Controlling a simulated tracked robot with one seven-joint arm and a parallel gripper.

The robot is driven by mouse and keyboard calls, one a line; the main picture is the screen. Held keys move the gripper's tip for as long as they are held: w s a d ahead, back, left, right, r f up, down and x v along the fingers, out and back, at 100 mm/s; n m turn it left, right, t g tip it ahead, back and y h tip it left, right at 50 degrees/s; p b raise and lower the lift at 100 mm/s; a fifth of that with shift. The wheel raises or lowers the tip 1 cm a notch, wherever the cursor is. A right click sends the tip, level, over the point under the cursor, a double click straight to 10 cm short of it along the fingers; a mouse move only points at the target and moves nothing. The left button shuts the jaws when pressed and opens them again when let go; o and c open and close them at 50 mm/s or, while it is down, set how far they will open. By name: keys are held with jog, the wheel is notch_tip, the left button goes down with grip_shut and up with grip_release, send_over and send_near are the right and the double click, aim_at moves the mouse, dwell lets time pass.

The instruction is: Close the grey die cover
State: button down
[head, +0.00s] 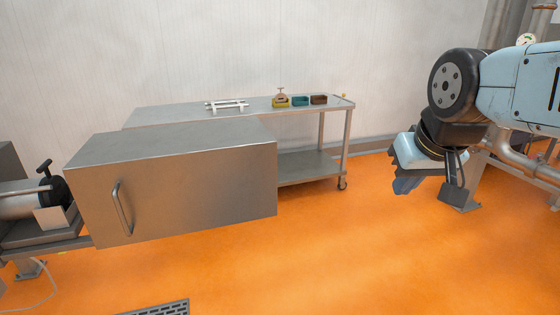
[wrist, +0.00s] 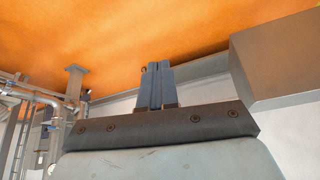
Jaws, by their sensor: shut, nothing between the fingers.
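The grey die cover (head: 205,190) is a large box-shaped metal cover at the left in the head view. It has a vertical bar handle (head: 121,208) near the left of its front face. To its left, the metal cylinder with a black fitting (head: 54,190) is exposed in part. My gripper (head: 405,186) hangs at the right, well apart from the cover and handle, touching nothing. In the wrist view its two blue fingers (wrist: 156,84) are together and empty. A grey box-like body (wrist: 278,58) shows at the right there; I cannot tell whether it is the cover.
Pipes (head: 520,157) stand at the far right. A floor grate (head: 165,308) lies in front. The orange floor between cover and gripper is clear.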

jog(key=w+a+f+n+g+y, duration=0.1)
jog(key=w+a+n+y, duration=0.3)
jog(key=w, duration=1)
jog(key=w+a+f+g+y, duration=0.1)
jog(key=w+a+g+y, duration=0.15)
jog(key=w+a, duration=0.75)
jog(key=w+a+f, duration=0.4)
jog(key=a+f, duration=0.2)
jog(key=f, duration=0.2)
jog(key=shift+w+a+t, duration=0.2)
jog(key=shift+w+t, duration=0.15)
jog(key=shift+w, duration=0.05)
jog(key=shift+d+f, duration=0.1)
